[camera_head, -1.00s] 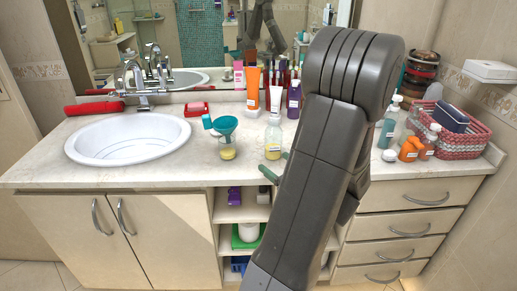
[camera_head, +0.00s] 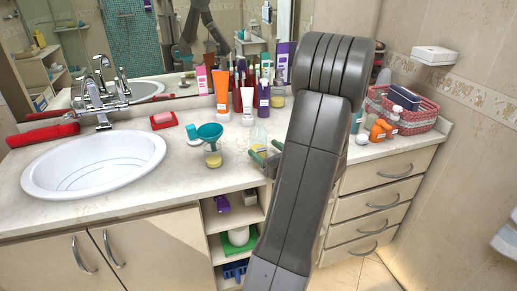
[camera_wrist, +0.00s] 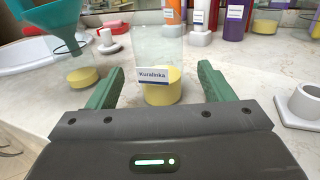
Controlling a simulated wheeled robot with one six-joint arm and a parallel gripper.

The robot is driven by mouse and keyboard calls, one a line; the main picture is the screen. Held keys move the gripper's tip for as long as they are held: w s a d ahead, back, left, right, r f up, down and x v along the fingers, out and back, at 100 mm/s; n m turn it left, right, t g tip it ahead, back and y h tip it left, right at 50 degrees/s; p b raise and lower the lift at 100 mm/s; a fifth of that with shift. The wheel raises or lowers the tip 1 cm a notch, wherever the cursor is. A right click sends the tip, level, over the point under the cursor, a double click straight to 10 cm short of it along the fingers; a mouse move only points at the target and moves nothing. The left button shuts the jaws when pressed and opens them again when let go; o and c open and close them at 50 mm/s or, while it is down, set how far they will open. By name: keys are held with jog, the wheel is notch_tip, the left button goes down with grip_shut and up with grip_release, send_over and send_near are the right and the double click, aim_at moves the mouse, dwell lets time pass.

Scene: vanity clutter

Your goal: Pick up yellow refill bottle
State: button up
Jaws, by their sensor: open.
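The clear bottle with yellow liquid at its bottom and a white label reading "Kuralinka" (camera_wrist: 160,92) stands upright on the counter. It also shows in the head view (camera_head: 259,133), its lower part partly hidden by my gripper. My gripper (camera_wrist: 160,70) is open, with one green finger on each side of the bottle; I cannot tell whether either touches it.
A similar clear container with yellow contents (camera_head: 213,158) holds a teal funnel (camera_head: 210,133) just left of the bottle. An orange tube (camera_head: 221,90) and other tubes stand behind. The sink (camera_head: 92,165) is at left.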

aim_at(263, 148)
jog(key=x, duration=0.3)
jog(key=shift+w+a, duration=0.25)
jog(key=shift+w, duration=0.05)
jog(key=c, duration=1.1)
